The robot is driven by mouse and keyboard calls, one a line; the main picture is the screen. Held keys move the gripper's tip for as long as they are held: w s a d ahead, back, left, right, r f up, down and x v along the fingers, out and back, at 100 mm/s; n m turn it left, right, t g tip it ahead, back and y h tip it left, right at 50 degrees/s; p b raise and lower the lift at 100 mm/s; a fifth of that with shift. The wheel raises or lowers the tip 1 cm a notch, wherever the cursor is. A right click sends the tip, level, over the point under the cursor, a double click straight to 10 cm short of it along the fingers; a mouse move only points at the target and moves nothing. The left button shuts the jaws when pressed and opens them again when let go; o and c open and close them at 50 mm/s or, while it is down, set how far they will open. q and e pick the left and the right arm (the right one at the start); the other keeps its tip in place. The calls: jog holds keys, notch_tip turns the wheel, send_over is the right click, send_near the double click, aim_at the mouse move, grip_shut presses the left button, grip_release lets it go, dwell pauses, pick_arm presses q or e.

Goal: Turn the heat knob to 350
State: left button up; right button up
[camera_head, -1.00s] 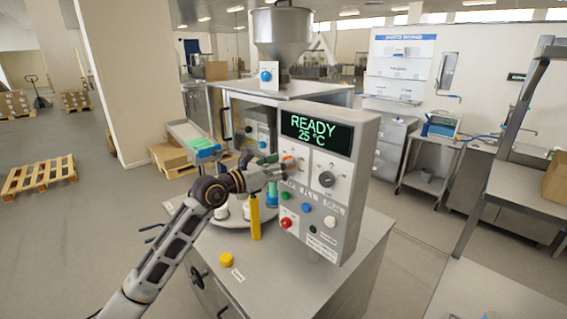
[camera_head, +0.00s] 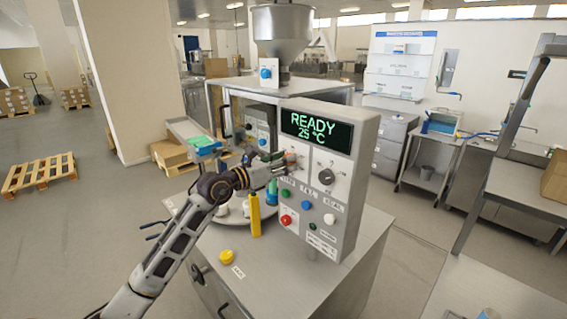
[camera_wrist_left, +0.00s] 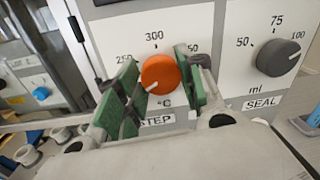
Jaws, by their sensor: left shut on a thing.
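The orange heat knob (camera_wrist_left: 161,75) is on the front of the control panel, with 250, 300 and a partly hidden 350 printed around it. Its white pointer mark faces down and left, below the 250 label. My left gripper (camera_wrist_left: 160,85) has its green-padded fingers on either side of the knob and is shut on it. My right gripper is not in view.
A grey ml knob (camera_wrist_left: 279,57) with marks 50, 75 and 100 sits to the right of the heat knob. Several coloured buttons, including a red one (camera_head: 286,220), lie lower on the panel. A yellow post (camera_head: 255,215) stands close under my left wrist.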

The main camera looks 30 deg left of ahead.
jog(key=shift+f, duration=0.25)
